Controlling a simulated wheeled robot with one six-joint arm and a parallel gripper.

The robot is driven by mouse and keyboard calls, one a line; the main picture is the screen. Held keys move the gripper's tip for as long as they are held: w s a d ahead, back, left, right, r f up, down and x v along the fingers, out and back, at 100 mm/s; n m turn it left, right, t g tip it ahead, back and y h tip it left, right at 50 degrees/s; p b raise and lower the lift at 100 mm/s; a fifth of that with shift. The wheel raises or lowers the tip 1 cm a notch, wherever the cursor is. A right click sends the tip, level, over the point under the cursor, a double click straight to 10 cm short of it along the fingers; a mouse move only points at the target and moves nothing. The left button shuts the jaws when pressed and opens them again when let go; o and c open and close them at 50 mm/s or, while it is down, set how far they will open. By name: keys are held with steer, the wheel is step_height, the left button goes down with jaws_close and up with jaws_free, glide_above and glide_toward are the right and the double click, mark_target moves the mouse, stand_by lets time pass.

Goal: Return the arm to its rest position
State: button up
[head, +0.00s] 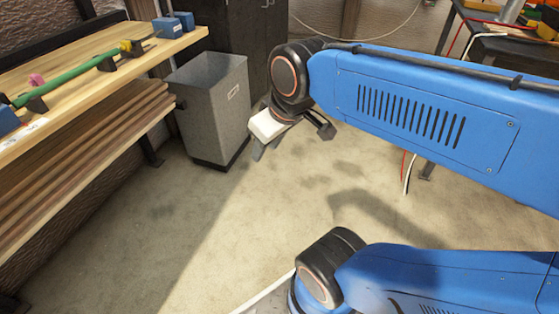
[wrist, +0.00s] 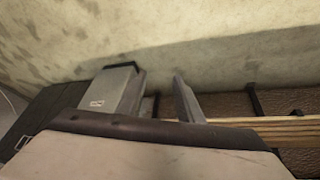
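My blue arm (head: 430,105) reaches in from the right in the head view, held above the floor. My gripper (head: 263,150) hangs at its end, in front of the grey bin from this view and pointing down and to the left. In the wrist view my gripper (wrist: 160,85) shows two grey fingers with a gap between them. The left finger overlaps the bin behind it. Nothing shows between the fingers. The green lath (head: 70,82) lies on the wooden bench at the left, apart from my gripper.
The grey bin (head: 208,110) stands on the floor beside the wooden bench (head: 120,50). Blue blocks (head: 168,27) and a pink piece (head: 37,79) are on the bench. A dark cabinet (head: 235,35) is behind. Cables hang at the right. The middle floor is clear.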

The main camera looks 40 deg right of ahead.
steer(key=s+f+m, duration=0.1)
steer(key=s+d+f+m, duration=0.1)
steer(key=s+f, duration=0.1)
steer(key=shift+s+d+f, duration=0.15)
steer(key=shift+s, duration=0.05)
